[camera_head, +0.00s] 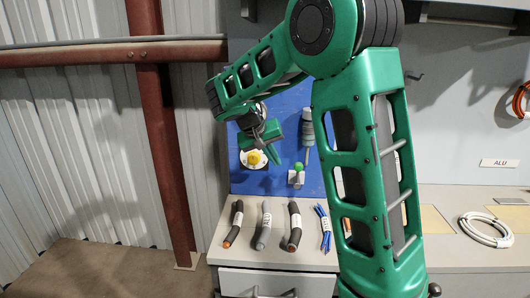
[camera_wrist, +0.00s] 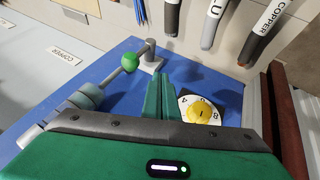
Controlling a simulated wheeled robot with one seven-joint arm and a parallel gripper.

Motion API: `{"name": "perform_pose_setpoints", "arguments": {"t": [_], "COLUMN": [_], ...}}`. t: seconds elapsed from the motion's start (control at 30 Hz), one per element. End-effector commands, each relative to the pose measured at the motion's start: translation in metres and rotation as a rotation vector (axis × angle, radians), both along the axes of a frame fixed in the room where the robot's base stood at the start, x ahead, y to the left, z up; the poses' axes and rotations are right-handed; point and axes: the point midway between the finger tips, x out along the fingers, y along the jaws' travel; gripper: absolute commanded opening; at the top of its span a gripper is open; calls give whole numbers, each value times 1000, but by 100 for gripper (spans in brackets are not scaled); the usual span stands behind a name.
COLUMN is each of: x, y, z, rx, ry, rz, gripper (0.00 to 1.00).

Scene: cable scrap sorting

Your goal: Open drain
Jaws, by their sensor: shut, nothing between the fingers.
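A blue panel (camera_head: 285,183) carries a yellow knob (camera_head: 254,158) on a white plate, a green ball (camera_head: 299,166) at a small grey bracket (camera_head: 295,179), and a grey ribbed cylinder (camera_head: 307,127) on a thin rod. My gripper (camera_head: 272,152) is shut and empty in front of the panel, close to the knob. In the wrist view my gripper's green fingers (camera_wrist: 162,92) are together, just left of the yellow knob (camera_wrist: 201,111), whose plate shows letters including B. The green ball (camera_wrist: 129,62) is beyond the fingers to the left. I cannot tell whether the fingers touch the knob.
Several dark and blue cable pieces, some with white labels, lie on the bench (camera_head: 220,240) below the panel. A rusty red post (camera_head: 168,165) stands to the left. A white cable coil (camera_head: 485,230) lies on the right.

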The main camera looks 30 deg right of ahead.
Motion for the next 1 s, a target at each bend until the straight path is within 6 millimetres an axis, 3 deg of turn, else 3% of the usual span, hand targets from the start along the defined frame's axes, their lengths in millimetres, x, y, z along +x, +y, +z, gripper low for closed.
{"name": "perform_pose_setpoints", "arguments": {"t": [0.2,0.4,1.0], "x": [-11,-15,-14], "y": [-27,-36,-26], "z": [-7,-9,-7], "rx": [2,1,29], "ry": [0,-1,-19], "rz": [-2,0,16], "gripper": [0,0,0]}}
